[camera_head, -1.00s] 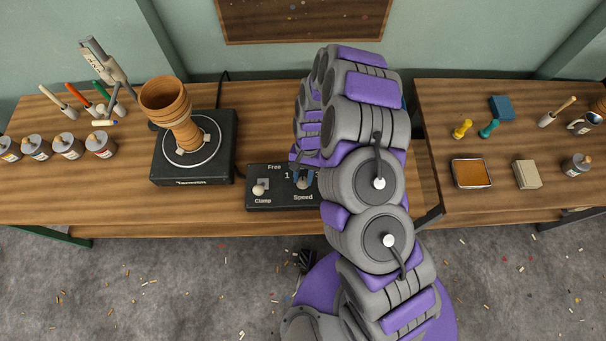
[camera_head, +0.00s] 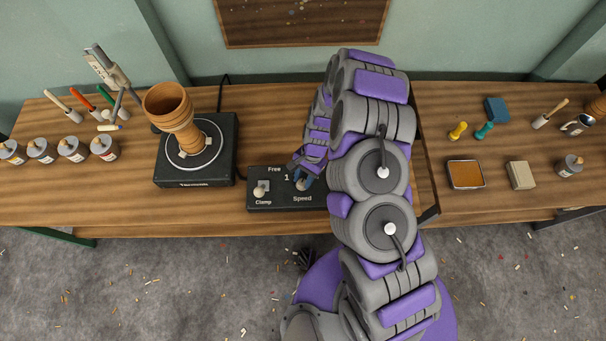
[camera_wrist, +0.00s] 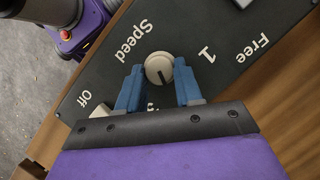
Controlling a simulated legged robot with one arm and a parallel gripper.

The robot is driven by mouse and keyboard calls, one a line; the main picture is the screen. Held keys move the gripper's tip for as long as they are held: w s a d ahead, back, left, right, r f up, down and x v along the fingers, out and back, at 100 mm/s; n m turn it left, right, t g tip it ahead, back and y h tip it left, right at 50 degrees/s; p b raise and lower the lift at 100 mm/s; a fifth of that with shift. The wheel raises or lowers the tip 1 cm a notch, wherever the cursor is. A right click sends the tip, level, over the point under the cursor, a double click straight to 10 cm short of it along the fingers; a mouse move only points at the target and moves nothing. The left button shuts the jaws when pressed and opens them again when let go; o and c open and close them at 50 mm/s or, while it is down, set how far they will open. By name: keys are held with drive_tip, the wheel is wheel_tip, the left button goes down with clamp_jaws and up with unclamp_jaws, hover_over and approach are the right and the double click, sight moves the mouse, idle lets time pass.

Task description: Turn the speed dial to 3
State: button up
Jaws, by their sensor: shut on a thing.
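The speed dial (camera_wrist: 158,67) is a round pale knob with a dark pointer line on the black control box (camera_head: 280,204). In the wrist view its line points roughly toward my gripper's palm. My gripper (camera_wrist: 159,74) is shut on the dial, one blue finger on each side. A "1" shows beside the dial; another mark between the fingers is mostly hidden, so I cannot read the setting. In the head view the dial (camera_head: 303,186) sits above the word "Speed", and my gripper (camera_head: 304,179) partly covers it.
The clamp switch (camera_head: 260,190) is left of the dial on the same box. A goblet drum (camera_head: 170,108) stands tilted on the black turntable (camera_head: 222,150) further left. Cans and brushes fill the bench's far left. A second bench (camera_head: 500,205) with tools is right.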

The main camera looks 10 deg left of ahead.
drive_tip(key=m+y+p, duration=0.1)
drive_tip(key=m, duration=0.2)
drive_tip(key=shift+s+d+r+m+t, duration=0.1)
drive_tip(key=shift+m+t, duration=0.3)
drive_tip(key=shift+s+d+m+t+y, duration=0.1)
drive_tip(key=shift+m+t+y, duration=0.5)
drive_tip(key=shift+m, duration=1.3)
drive_tip(key=o, duration=1)
drive_tip(key=p+v, duration=0.3)
drive_tip(key=v, duration=1.4)
drive_tip(key=shift+p, duration=0.3)
drive_tip(key=shift+r, duration=0.1)
